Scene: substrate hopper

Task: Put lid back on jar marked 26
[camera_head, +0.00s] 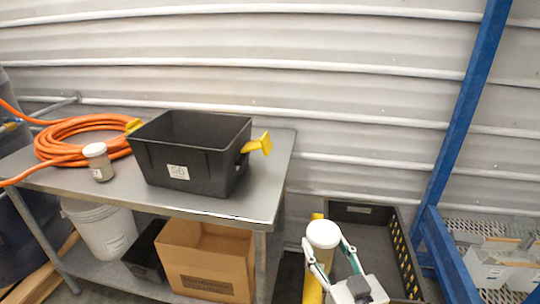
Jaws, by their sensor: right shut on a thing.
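My right gripper (323,246) is at the lower middle of the head view, in front of and below the table's right end. Its two fingers are shut on a white round-topped thing (323,233). It looks like a lid, but I cannot tell whether a jar is under it. A small clear jar (101,173) with a white top (94,149) stands upright on the metal table, left of the black bin. No marking 26 is readable on any jar. My left gripper is not in view.
The metal table (262,190) holds an orange hose coil (66,137) and a black bin (180,150) labelled 50, with yellow handles. A white bucket (100,230) and a cardboard box (205,265) sit below. A black crate (372,215) and a blue frame (455,120) stand right.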

